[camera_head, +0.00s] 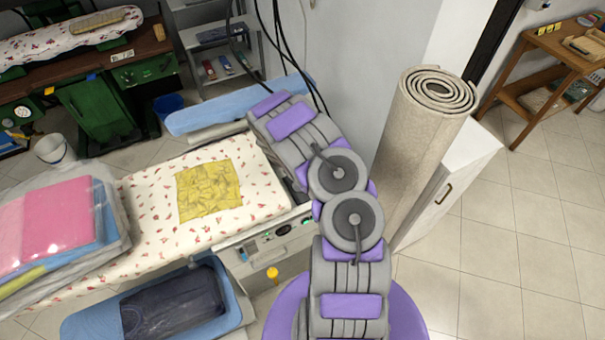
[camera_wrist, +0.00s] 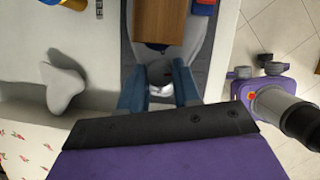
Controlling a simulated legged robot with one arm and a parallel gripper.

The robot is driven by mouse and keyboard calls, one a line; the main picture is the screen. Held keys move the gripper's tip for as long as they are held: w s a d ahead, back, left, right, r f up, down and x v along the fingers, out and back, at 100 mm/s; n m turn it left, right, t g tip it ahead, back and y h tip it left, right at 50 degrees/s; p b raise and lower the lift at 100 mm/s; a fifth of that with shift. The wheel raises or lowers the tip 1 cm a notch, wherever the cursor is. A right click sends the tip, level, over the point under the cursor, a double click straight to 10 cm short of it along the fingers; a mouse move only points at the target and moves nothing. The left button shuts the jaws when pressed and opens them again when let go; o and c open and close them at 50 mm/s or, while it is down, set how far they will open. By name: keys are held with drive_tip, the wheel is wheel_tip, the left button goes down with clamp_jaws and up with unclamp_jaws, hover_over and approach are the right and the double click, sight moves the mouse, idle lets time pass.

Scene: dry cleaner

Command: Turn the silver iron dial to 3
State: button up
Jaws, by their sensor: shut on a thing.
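In the wrist view, my gripper (camera_wrist: 159,80) has its two blue fingers on either side of a small pale silver knob (camera_wrist: 160,91), which looks like the dial. The fingers are shut on it. Just beyond is the grey body of what looks like the silver iron (camera_wrist: 163,54), with a brown wooden part (camera_wrist: 160,20) at the top of the picture. The dial's numbers and pointer cannot be read. In the head view, my arm reaches away over the ironing table and hides the iron and my fingertips.
The ironing table (camera_head: 150,228) carries a yellow cloth (camera_head: 208,190) and folded pink laundry (camera_head: 45,225). A rolled carpet (camera_head: 415,140) stands close right of my arm, by a white cabinet (camera_head: 455,180). Black cables hang behind. In the wrist view, a pale grey curved part (camera_wrist: 65,88) lies left.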

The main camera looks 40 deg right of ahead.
drive_tip(key=shift+w, duration=0.1)
drive_tip(key=m+g+b, duration=0.1)
drive_tip(key=m, duration=0.1)
drive_tip(key=shift+w+m, duration=0.1)
drive_tip(key=shift+m, duration=0.3)
drive_tip(key=m+g+b, duration=0.1)
drive_tip(key=m, duration=0.2)
drive_tip(key=shift+w+m+y, duration=0.15)
drive_tip(key=shift+m+y, duration=0.15)
drive_tip(key=shift+d+m+g+y+b, duration=0.1)
drive_tip(key=shift+m+g+y+b, duration=0.25)
drive_tip(key=shift+m, duration=0.7)
drive_tip(key=shift+d+m+g+y+b, duration=0.15)
drive_tip(key=shift+m+g+b, duration=0.25)
drive_tip(key=shift+m, duration=0.65)
drive_tip(key=shift+a, duration=0.1)
drive_tip(key=o, duration=1)
drive_tip(key=shift+r, duration=0.1)
drive_tip(key=v, duration=1.7)
drive_tip(key=shift+w, duration=0.15)
